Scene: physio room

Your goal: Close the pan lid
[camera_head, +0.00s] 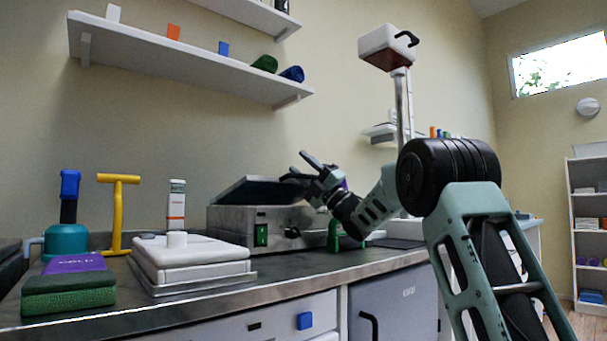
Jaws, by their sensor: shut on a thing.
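The pan (232,221) is a grey metal box on the counter against the wall, with a green switch on its front. Its dark lid (262,190) is tilted, raised off the body, with a dark gap beneath at the front. My gripper (296,167) is at the lid's right front end, reaching in from the right. Its fingers are shut on what seems to be the lid's handle or edge; the exact contact is small and partly hidden by the fingers.
On the counter (200,282) to the left stand a white stacked device (190,254), a yellow T-shaped tool (117,215), a teal pot (66,242) and a green block (68,293). A green bottle (333,237) stands right of the pan. A shelf (190,58) hangs above.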

